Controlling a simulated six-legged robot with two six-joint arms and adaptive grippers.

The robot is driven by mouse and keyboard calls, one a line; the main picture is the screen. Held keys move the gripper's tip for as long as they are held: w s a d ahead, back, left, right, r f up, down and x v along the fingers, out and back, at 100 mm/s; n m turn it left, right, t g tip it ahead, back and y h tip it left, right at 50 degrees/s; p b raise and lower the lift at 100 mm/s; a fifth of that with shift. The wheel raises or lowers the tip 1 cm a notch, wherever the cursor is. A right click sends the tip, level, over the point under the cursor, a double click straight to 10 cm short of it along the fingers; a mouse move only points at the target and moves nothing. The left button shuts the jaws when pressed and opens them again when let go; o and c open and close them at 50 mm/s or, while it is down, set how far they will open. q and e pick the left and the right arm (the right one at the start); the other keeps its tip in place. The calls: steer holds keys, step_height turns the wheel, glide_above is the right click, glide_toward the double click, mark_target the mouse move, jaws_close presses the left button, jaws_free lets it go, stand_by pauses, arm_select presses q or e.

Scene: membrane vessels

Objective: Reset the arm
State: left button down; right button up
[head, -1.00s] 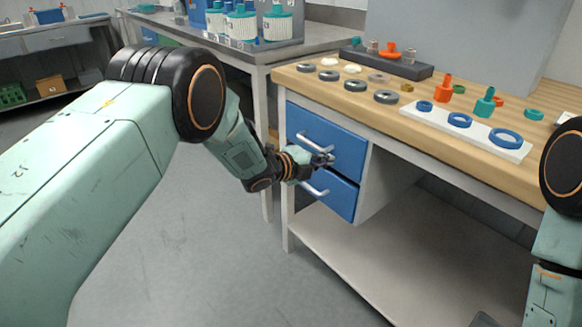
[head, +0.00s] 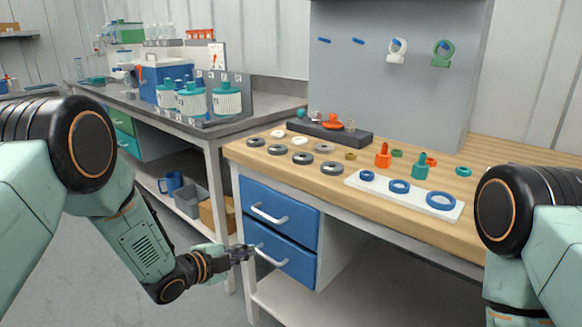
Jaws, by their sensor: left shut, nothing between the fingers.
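My left gripper (head: 244,253) is shut and empty. In the head view it appears just left of the lower blue drawer (head: 283,259) and its handle, under the left front corner of the wooden workbench (head: 238,151). I cannot tell whether it touches the drawer. The upper blue drawer (head: 296,222) is above it, and both drawers look closed. My right arm is at the right edge of the head view, and its gripper is out of the picture.
On the bench lie several grey rings, a white plate (head: 453,213) with blue rings, an orange fitting (head: 382,157) and a teal fitting (head: 419,168). A dark block (head: 357,138) stands at the back. A grey bench (head: 188,123) with white-and-teal vessels (head: 227,100) is at left.

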arm_select(q)
steer(key=s+a+f+n+g+y, duration=0.2)
steer(key=s+f+n, duration=0.3)
steer(key=s, duration=0.2)
steer(key=s+a+f+n+g+y+p, duration=0.1)
steer(key=s+a+f+n+g+y, duration=0.1)
steer(key=s+f+n, duration=0.45)
steer(key=s+a+f+n+g+y, duration=0.15)
steer(key=s+n, duration=0.25)
steer(key=s, duration=0.5)
steer(key=s+a+n+g+y, duration=0.1)
steer(key=s+n+g, duration=0.1)
steer(key=s, duration=0.9)
steer(key=s+a+f+n+g+y+p, duration=0.1)
steer(key=s+g, duration=0.3)
steer(key=s, duration=0.7)
steer(key=shift+s+a+n, duration=0.4)
steer(key=shift+a+n, duration=0.05)
steer(key=shift+n, duration=0.3)
